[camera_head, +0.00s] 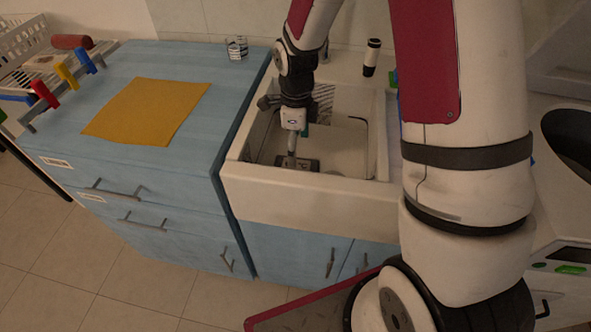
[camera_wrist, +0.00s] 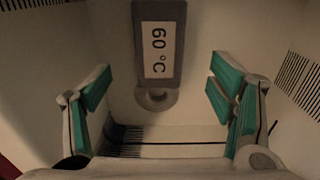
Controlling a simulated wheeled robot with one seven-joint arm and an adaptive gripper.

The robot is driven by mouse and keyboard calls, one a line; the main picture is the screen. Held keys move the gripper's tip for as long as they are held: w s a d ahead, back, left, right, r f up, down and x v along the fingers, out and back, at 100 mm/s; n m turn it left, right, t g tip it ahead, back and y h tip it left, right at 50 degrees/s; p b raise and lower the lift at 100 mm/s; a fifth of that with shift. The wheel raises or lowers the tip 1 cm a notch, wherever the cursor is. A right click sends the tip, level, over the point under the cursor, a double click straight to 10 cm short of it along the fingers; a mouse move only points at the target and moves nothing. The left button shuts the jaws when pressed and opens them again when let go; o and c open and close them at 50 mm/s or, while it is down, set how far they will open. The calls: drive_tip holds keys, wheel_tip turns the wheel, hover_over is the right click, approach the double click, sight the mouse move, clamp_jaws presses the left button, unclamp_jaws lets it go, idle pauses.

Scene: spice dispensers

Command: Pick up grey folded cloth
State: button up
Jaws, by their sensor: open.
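No grey folded cloth can be made out in either view. A flat mustard-yellow cloth (camera_head: 147,110) lies spread on the blue counter. My gripper (camera_head: 299,134) is down inside the white sink, to the right of that cloth. In the wrist view my gripper (camera_wrist: 160,92) is open, its teal-padded fingers apart at left and right with nothing between the pads touching them. A grey device with a white "60 °C" label (camera_wrist: 158,50) and a ring-shaped end shows ahead between the fingers. A small dark grey item (camera_head: 308,164) shows at the sink's front inner wall.
The sink (camera_head: 305,195) has raised walls around my gripper. A blue counter (camera_head: 200,72) adjoins on the left, with a clear glass (camera_head: 237,48) at its back and a rail of coloured clips (camera_head: 66,75). A black-and-white bottle (camera_head: 371,57) stands behind the sink.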

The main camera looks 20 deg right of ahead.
sight(304, 164)
wheel_tip(304, 164, down, 9)
drive_tip(key=shift+s+r, duration=0.1)
drive_tip(key=shift+r, duration=0.05)
idle(0.4)
drive_tip(key=c, duration=1.3)
